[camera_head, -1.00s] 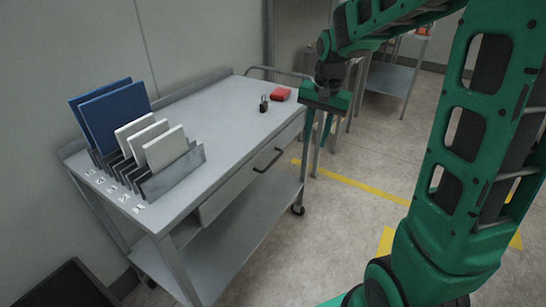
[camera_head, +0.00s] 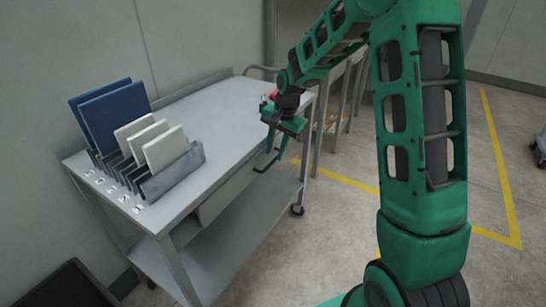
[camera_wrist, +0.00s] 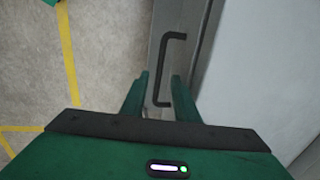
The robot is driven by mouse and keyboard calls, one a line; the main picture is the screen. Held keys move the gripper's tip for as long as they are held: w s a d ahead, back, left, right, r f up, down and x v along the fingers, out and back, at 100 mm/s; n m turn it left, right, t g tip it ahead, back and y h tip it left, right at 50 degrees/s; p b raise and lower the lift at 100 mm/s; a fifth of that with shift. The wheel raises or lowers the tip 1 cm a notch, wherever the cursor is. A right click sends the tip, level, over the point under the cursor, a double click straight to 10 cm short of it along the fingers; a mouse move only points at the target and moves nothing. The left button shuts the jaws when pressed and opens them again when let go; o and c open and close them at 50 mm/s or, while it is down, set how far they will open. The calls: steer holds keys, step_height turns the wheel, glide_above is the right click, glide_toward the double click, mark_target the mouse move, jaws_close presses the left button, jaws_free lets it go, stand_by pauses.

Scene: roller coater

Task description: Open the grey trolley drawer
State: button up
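The grey trolley (camera_head: 222,122) stands against the wall with its drawer (camera_head: 226,194) under the top; the drawer looks shut. The black bar handle (camera_head: 266,164) is on the drawer front. In the wrist view the handle (camera_wrist: 160,75) runs up the picture, its lower end between my fingers. My gripper (camera_head: 277,146) is at the drawer's far end, by the handle, fingers pointing down. In the wrist view my gripper (camera_wrist: 159,78) is open, with one finger on each side of the handle's line. Whether they touch it, I cannot tell.
A rack (camera_head: 172,174) on the trolley top holds blue panels (camera_head: 116,112) and white panels (camera_head: 163,149). A red object (camera_head: 273,94) is partly hidden behind my gripper. A lower shelf (camera_head: 240,225) lies below the drawer.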

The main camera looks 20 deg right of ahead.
mark_target(273, 161)
steer(key=shift+w+a+f, duration=0.1)
steer(key=shift+w+f, duration=0.05)
steer(key=shift+f, duration=0.6)
steer(key=shift+w+a+f, duration=0.1)
steer(key=shift+f, duration=0.65)
jaws_close()
steer(key=shift+s, duration=0.1)
